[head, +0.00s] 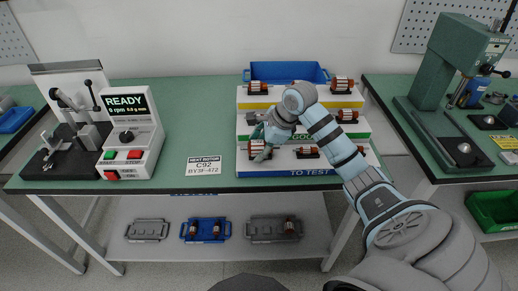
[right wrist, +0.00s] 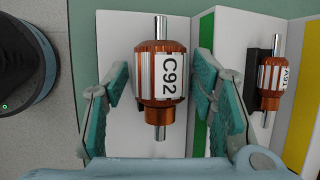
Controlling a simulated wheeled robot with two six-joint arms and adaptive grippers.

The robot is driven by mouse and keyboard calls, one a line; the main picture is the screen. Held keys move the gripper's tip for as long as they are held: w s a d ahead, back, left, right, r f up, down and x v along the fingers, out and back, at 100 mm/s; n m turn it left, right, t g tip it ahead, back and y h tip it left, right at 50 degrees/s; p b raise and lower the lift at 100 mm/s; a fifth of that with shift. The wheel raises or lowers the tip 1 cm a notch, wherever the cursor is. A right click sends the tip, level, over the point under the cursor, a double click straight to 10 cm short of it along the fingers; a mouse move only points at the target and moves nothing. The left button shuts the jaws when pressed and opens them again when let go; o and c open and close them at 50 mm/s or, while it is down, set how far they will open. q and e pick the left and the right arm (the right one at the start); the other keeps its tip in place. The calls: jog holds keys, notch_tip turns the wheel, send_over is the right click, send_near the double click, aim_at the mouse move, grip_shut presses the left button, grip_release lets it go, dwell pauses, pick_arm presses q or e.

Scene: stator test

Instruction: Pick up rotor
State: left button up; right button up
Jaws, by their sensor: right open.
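A rotor labelled C92 (right wrist: 161,75), with copper windings, a white label and a steel shaft, lies on a white step in the right wrist view. In the head view this rotor (head: 257,154) is at the left end of the front "TO TEST" step, partly hidden by my gripper. My right gripper (right wrist: 163,95) is open, with one teal-padded finger on each side of the rotor and gaps to it. In the head view my right gripper (head: 262,142) is over the rack's left side. My left gripper is not in view.
The stepped rack (head: 325,171) holds several other rotors, including one labelled A91 (right wrist: 271,82) to the right. A blue bin (head: 287,70) stands behind. A sign (head: 204,166) and test station (head: 128,135) are left. The green table (head: 195,110) between is clear.

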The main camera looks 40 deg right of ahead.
grip_shut()
jog(key=shift+r, duration=0.1)
dwell(0.3)
notch_tip(320, 180, up, 13)
jog(key=p, duration=0.3)
notch_tip(320, 180, up, 7)
jog(key=p, duration=0.5)
send_over(259, 142)
jog(key=shift+s, duration=0.15)
notch_tip(259, 142, up, 5)
jog(key=p, duration=0.5)
